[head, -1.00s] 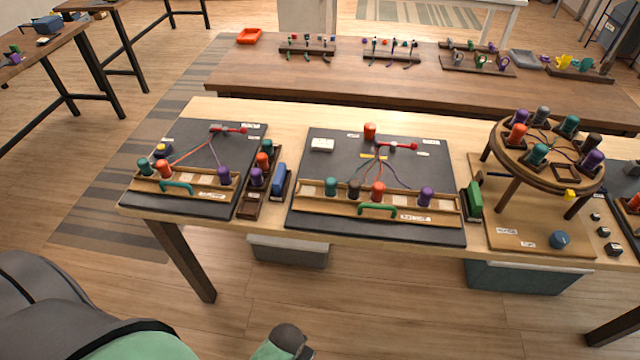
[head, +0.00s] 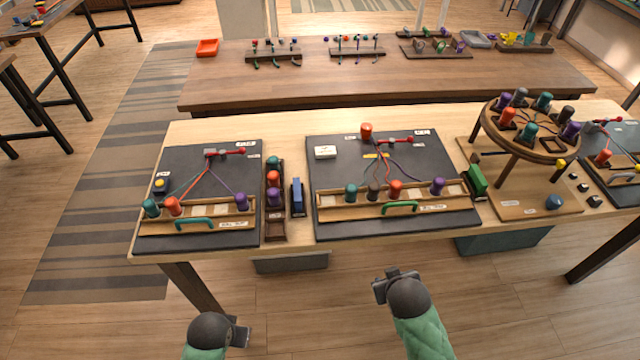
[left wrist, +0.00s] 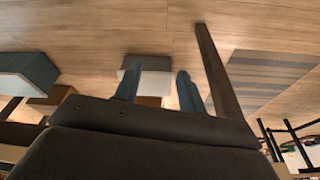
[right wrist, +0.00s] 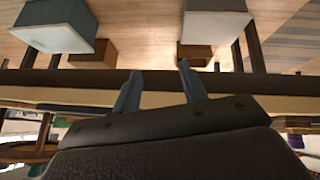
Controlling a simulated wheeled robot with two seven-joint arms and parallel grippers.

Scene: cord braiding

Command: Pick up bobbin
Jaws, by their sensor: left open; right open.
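On the left board, a teal bobbin (head: 151,207), a red bobbin (head: 172,206) and a purple bobbin (head: 241,201) stand along a wooden tray. A dark rack (head: 275,230) beside it holds a teal, a red and a purple bobbin (head: 274,197); its front slot looks empty. On the middle board, a red bobbin (head: 366,131) stands at the back, with several more along the tray, one purple (head: 437,187). My left gripper (head: 240,333) and right gripper (head: 393,285) are in front of the table, away from all bobbins. Both are open and empty; their fingers show apart in the wrist views (left wrist: 157,85) (right wrist: 158,85).
A round stand (head: 513,142) with several bobbins is on the right of the table. A blue block (head: 297,197) and a green block (head: 477,181) stand beside the middle board. Bins (head: 290,262) sit under the table. The floor before the table is clear.

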